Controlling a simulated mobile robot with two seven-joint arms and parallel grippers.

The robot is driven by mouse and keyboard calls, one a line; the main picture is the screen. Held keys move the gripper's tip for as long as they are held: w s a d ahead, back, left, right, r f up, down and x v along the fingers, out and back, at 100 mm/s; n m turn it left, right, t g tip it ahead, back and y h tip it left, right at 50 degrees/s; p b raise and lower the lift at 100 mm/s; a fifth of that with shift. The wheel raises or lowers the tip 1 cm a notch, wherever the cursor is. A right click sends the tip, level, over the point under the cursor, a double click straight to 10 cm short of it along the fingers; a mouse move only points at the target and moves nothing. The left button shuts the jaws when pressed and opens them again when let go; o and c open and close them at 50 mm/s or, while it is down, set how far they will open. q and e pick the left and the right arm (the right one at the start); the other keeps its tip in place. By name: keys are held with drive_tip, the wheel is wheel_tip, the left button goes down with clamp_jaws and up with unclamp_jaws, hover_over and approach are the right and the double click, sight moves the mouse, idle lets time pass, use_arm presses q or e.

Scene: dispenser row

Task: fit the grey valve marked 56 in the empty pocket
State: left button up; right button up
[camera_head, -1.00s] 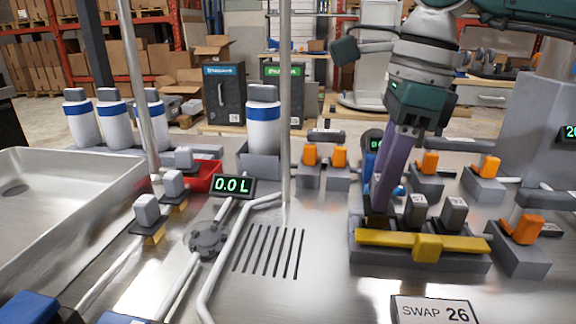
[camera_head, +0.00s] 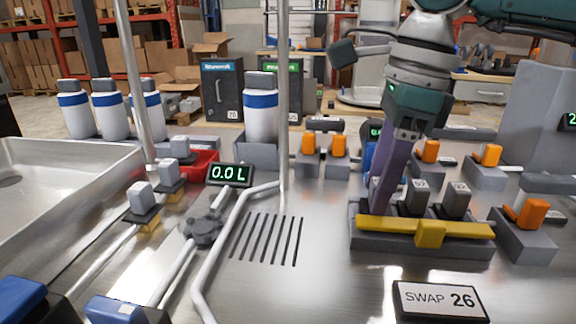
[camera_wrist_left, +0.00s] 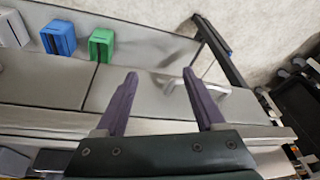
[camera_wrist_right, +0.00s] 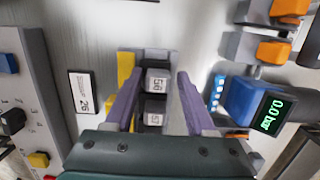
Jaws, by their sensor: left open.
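The grey valve marked 56 (camera_wrist_right: 157,80) stands in a grey block with a yellow front bar (camera_head: 428,234). A valve marked 57 (camera_wrist_right: 153,114) is beside it. In the head view two grey valves, (camera_head: 417,196) and (camera_head: 456,198), show in the block; their labels are hard to read. My right gripper (camera_wrist_right: 160,72) is over the block's left end, its fingers on either side of the 56 valve, with a gap on the right side. My left gripper (camera_wrist_left: 160,73) is open and empty. I cannot make out the empty pocket; my fingers cover the block's left end.
A SWAP 26 sign (camera_head: 440,301) lies in front of the block. Orange-handled valves (camera_head: 487,155) stand behind and to the right. A blue gauge (camera_wrist_right: 243,98) is close behind the right gripper. A thin upright pole (camera_head: 284,100) and slotted drain (camera_head: 266,238) are left.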

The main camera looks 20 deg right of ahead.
drive_tip(key=shift+o, duration=0.3)
drive_tip(key=shift+r, duration=0.25)
wheel_tip(320, 180, up, 9)
drive_tip(key=d, duration=0.1)
drive_tip(key=shift+s+d+r, duration=0.15)
drive_tip(key=shift+s, duration=0.25)
